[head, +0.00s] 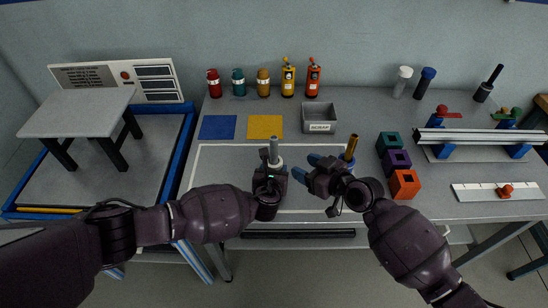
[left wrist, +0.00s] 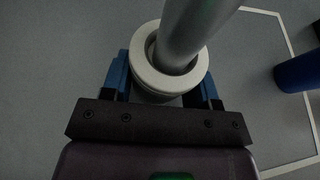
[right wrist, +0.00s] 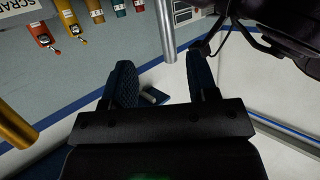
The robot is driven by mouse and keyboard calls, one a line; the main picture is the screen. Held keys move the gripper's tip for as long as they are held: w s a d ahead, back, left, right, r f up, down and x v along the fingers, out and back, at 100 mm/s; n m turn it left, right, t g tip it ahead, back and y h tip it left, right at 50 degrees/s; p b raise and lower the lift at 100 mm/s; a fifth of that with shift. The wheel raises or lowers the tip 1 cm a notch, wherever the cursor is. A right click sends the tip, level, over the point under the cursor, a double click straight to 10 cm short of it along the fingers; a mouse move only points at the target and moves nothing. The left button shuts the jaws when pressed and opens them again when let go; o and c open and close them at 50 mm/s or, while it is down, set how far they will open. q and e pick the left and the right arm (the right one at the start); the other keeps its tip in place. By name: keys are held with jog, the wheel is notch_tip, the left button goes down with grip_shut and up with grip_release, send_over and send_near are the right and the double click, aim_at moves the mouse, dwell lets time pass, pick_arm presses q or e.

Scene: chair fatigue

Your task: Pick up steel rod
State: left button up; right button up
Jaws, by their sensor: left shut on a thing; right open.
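The steel rod (head: 274,147) stands upright in a white round holder (head: 275,162), with its upper part sticking out. My left gripper (head: 271,172) is shut on the holder, not on the rod. The left wrist view shows the rod (left wrist: 192,30) rising from the white ring (left wrist: 140,65) between the left fingers (left wrist: 163,92). My right gripper (head: 304,167) is open and empty, to the right of the rod. In the right wrist view the rod (right wrist: 165,32) lies beyond the gap between the open fingers (right wrist: 160,80), apart from both.
A brass rod (head: 351,145) in a blue holder (head: 346,156) stands just behind my right gripper. A grey scrap tray (head: 320,118), yellow mat (head: 265,127) and blue mat (head: 217,127) lie behind.

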aim_at(276, 155)
jog(key=shift+s+a+x, duration=0.1)
jog(key=shift+s+x, duration=0.05)
jog(key=shift+x, duration=2.55)
jog(key=shift+s+a+x, duration=0.1)
jog(key=shift+a+x, duration=0.05)
jog(key=shift+x, duration=2.55)
grip_shut()
